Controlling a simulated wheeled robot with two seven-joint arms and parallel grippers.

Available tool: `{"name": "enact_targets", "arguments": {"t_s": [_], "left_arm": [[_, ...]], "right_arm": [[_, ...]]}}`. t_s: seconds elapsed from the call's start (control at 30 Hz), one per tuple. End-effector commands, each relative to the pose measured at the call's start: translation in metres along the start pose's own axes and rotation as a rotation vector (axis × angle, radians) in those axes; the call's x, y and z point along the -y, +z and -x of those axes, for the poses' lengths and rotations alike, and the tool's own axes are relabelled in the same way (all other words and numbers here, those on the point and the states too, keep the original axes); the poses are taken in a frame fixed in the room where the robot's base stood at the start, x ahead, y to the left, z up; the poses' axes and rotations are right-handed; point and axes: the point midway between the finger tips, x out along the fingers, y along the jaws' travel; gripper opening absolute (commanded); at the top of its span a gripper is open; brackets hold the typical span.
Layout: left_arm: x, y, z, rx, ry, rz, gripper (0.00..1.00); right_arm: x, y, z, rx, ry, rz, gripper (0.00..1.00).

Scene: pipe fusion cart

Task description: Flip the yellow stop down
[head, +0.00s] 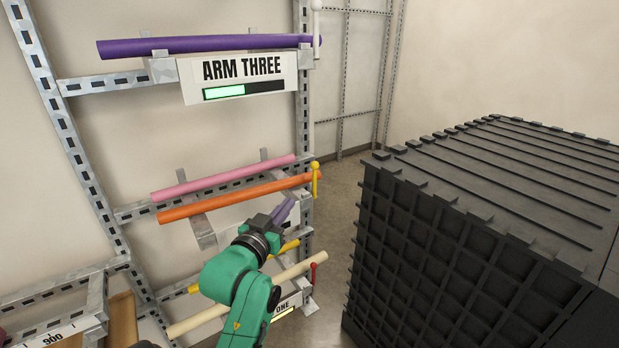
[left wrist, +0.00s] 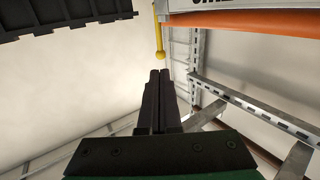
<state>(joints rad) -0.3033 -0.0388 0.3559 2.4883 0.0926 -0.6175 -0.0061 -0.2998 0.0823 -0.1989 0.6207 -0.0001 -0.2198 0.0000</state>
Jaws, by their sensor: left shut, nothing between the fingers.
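The yellow stop (head: 315,180) is a small rod with a round knob on top. It stands upright at the right end of the orange pipe (head: 230,198) on the middle arm of the rack. My left gripper (head: 288,207) is shut and empty, a little below and left of the stop and apart from it. In the left wrist view, the stop (left wrist: 159,32) shows beyond the shut fingertips (left wrist: 160,73), with its knob towards them, near the orange pipe (left wrist: 250,22). My right gripper is not in view.
A pink pipe (head: 220,179) lies behind the orange one. Above are a purple pipe (head: 200,46) and the ARM THREE sign (head: 240,72). Below are a cream pipe (head: 290,270) and a red stop (head: 313,272). A black ribbed crate (head: 430,230) stands right, with floor between.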

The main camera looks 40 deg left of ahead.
Motion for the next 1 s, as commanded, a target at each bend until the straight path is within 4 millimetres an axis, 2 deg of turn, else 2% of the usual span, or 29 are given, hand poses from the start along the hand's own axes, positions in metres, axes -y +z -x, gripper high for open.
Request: {"name": "enact_targets", "arguments": {"t_s": [0.17, 0.43, 0.5, 0.8, 1.0], "left_arm": [[0.0, 0.004, -0.004, -0.003, -0.001, 0.001, 0.0], [0.0, 0.009, -0.026, -0.01, 0.001, 0.004, 0.0], [-0.001, -0.004, -0.042, 0.001, 0.002, 0.003, 0.0], [-0.001, -0.005, -0.108, 0.002, 0.001, 0.002, 0.0], [0.0, -0.002, -0.136, 0.001, 0.001, 0.001, 0.0]], "right_arm": [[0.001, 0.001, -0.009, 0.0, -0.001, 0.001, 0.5], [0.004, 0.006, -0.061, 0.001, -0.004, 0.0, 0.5], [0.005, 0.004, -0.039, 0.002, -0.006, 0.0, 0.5], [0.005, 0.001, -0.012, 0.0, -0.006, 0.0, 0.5], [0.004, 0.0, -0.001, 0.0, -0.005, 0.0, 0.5]]}}
